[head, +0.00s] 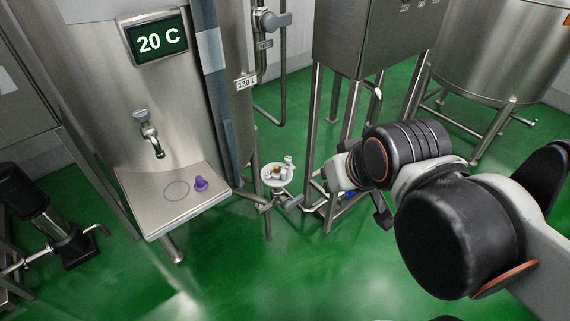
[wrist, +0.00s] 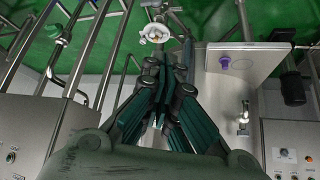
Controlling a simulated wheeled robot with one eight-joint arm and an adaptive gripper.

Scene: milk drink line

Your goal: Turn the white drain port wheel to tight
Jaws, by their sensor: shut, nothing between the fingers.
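The white drain port wheel (head: 277,175) is a small round handwheel, low between the steel tank and the cabinet stand. A small tan-brown part shows at its middle. In the wrist view the wheel (wrist: 155,33) is near the top centre, in line with my gripper and apart from it. My gripper (wrist: 160,120) is shut and empty, its dark fingers together. In the head view my arm hides most of the gripper, right of the wheel. I cannot read any tight mark on the wheel.
A steel shelf (head: 160,212) with a purple knob-like object (head: 201,184) juts from the tank left of the wheel. The steel cabinet (head: 352,38) on legs stands close right of it. Pipes run behind and below the wheel. Green floor in front is clear.

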